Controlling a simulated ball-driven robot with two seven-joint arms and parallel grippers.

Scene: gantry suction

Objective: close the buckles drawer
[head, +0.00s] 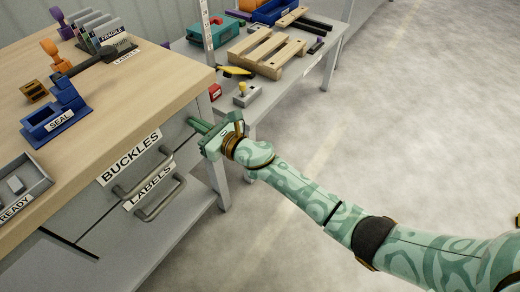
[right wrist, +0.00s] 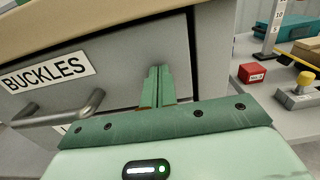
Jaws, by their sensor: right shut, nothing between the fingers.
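The buckles drawer (head: 105,190) is in the wooden-topped bench, with a white BUCKLES label (head: 130,156) and a grey bar handle (head: 143,180). In the right wrist view its grey front (right wrist: 118,75) fills the left, with a dark gap along its top edge. I cannot tell how far it stands out. My right gripper (head: 193,124) is shut and empty, its fingers pointing at the drawer front, right of the handle. In the right wrist view the fingertips (right wrist: 157,70) are at the front; whether they touch is unclear. My left gripper is out of view.
A LABELS drawer handle (head: 160,204) is just below. The benchtop (head: 140,85) holds a blue SEAL holder (head: 55,115), a READY tray (head: 25,200) and tape dispensers. A side table (head: 262,92) with a wooden pallet (head: 268,50) stands behind. The floor at right is clear.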

